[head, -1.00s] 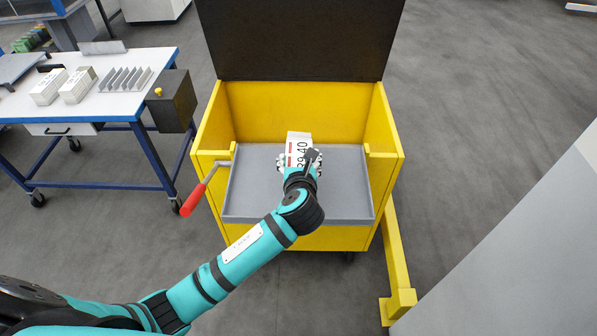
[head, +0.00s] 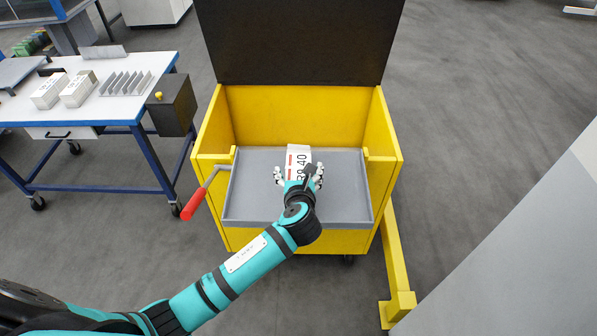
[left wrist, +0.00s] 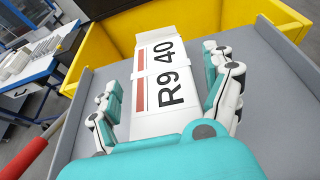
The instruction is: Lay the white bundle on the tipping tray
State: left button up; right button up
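The white bundle (head: 298,155), with a red stripe and the black marking "R9 40", lies on the grey tipping tray (head: 253,190) near its middle. It also shows in the left wrist view (left wrist: 160,62), lying lengthwise away from me. My left gripper (head: 299,172) is over the near end of the bundle, its fingers spread on both sides. In the left wrist view a gap shows between the left finger and the bundle; the right finger (left wrist: 225,85) is close beside it. The bundle's near end is hidden by the gripper. My right gripper is not in view.
The tray sits in a yellow cart (head: 295,115) with a raised dark panel (head: 300,40) behind. A red-handled lever (head: 194,203) is at its left. A table (head: 120,105) at the left holds white bundles (head: 78,90). A yellow rail (head: 397,260) runs along the floor at the right.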

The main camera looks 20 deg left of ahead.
dwell(0.3)
pick_arm(q)
jog(key=b+v, duration=0.1)
jog(key=v, duration=1.1)
jog(key=shift+r, duration=0.15)
